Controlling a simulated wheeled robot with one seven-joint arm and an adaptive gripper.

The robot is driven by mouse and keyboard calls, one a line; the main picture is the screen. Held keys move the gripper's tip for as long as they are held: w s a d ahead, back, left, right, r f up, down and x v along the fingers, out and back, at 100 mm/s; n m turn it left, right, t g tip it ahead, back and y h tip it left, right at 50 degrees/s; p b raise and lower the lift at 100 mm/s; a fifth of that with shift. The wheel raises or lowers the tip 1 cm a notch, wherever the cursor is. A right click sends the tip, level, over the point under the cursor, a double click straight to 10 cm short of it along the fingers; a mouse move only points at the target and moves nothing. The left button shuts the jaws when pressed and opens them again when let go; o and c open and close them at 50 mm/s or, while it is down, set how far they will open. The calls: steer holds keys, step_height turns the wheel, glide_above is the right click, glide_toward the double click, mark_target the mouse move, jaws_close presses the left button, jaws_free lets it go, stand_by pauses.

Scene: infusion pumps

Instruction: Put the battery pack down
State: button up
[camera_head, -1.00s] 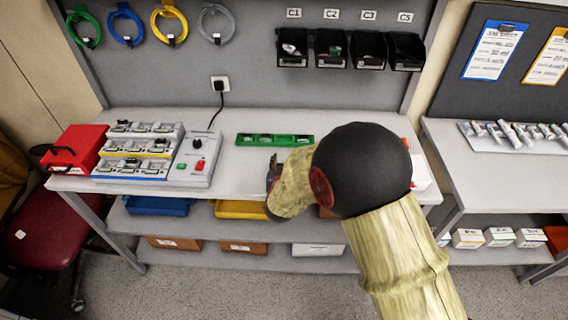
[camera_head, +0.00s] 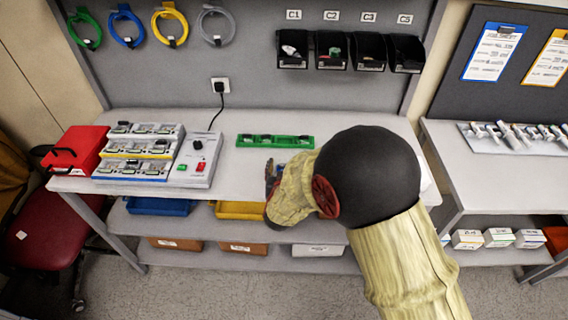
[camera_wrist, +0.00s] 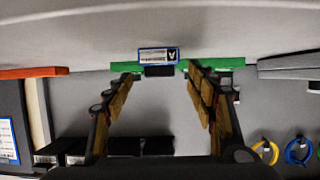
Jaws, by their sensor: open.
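The battery pack (camera_wrist: 158,56), a small block with a white label marked "A" and a blue edge, shows in the wrist view just beyond the gap between my fingertips. It appears to rest on the grey bench top. My gripper (camera_wrist: 160,78) is open, with a finger on either side of the gap and clear space between them. In the head view my gripper (camera_head: 272,178) is low over the front of the bench, partly hidden by my wrist. The pack is mostly or wholly hidden there.
A green tray (camera_head: 275,141) lies behind my gripper on the bench (camera_head: 335,135). A charger rack (camera_head: 137,152), a switch box (camera_head: 196,160) and a red case (camera_head: 78,150) stand to the left. Black bins (camera_head: 330,50) hang on the back wall.

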steer(key=p+v, duration=0.2)
steer(key=v, duration=0.7)
steer(key=shift+s+r, duration=0.1)
steer(key=shift+s, duration=0.1)
steer(key=shift+w+r, duration=0.1)
steer(key=shift+r, duration=0.15)
steer(key=s+d+r+g+y, duration=0.2)
steer(key=r, duration=0.4)
steer(key=s+d+r+g+y, duration=0.1)
steer(key=s+d+r, duration=0.15)
steer(key=r, duration=0.45)
steer(key=s+d+r+g+h, duration=0.1)
steer(key=s+d+r+g, duration=0.1)
steer(key=s+d, duration=0.5)
steer(key=s+d+r+g+h, duration=0.1)
steer(key=s+d, duration=0.7)
steer(key=s, duration=0.8)
step_height(320, 180, up, 3)
steer(key=shift+f+g+h, duration=0.15)
steer(key=shift+g+h, duration=0.15)
steer(key=shift+g, duration=0.6)
steer(key=shift+w, duration=0.1)
steer(key=shift+c, duration=0.3)
